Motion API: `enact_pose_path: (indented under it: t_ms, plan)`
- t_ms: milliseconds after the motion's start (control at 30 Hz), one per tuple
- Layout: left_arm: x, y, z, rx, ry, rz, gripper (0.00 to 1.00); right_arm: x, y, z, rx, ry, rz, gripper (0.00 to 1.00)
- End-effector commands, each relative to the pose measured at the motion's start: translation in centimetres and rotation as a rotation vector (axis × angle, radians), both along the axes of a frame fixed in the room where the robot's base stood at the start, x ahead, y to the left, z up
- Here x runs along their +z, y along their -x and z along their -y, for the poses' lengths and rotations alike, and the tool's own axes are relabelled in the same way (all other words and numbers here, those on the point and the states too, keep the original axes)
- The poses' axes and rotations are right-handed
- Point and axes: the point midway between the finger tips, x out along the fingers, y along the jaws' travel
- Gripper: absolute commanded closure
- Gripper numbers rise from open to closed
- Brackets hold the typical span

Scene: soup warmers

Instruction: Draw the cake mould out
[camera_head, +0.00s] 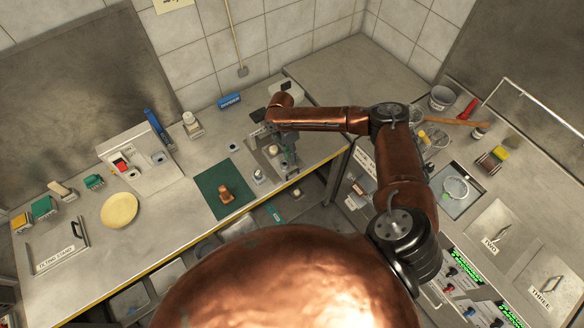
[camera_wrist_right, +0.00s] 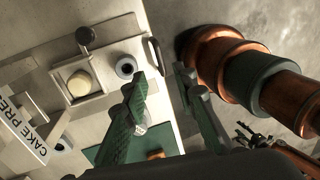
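A pale metal station with a label reading "CAKE PRE…" (camera_wrist_right: 28,130) shows in the right wrist view. On it is a square metal frame (camera_wrist_right: 98,101) holding a round cream piece (camera_wrist_right: 79,83), with a black knob (camera_wrist_right: 85,35) beside it. I cannot tell for sure which part is the cake mould. The round cream piece also shows in the head view (camera_head: 273,150), beside my right gripper. My right gripper (camera_wrist_right: 164,76) has its two green-grey fingers apart, with nothing seen between them. It hangs over the counter at the station's edge. My left gripper is not in view.
A round dark-centred cup (camera_wrist_right: 126,67) stands close to the fingers. A green mat (camera_head: 207,194) with a copper-coloured piece (camera_head: 226,194) lies left of the gripper. A yellow disc (camera_head: 119,210) lies farther left. The counter's front edge is close to the gripper.

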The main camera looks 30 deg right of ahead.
Motion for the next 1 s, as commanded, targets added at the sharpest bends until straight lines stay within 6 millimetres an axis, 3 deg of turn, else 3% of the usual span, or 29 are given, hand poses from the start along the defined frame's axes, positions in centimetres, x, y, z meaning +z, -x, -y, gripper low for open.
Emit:
enact_pose_path:
  t_ms: [300, 500, 867, 1000]
  plan:
    - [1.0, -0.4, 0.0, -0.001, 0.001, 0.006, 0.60, -4.6, 1.1, 0.0, 0.000, -0.001, -0.003, 0.74]
    - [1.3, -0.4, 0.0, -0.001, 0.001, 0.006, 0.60, -6.7, 1.4, 0.0, 0.000, -0.001, -0.001, 0.74]
    - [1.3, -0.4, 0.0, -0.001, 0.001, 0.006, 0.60, -7.2, 1.5, 0.0, 0.001, -0.001, 0.000, 0.75]
    - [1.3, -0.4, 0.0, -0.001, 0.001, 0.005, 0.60, -7.2, 1.5, 0.0, 0.001, -0.001, 0.000, 0.84]
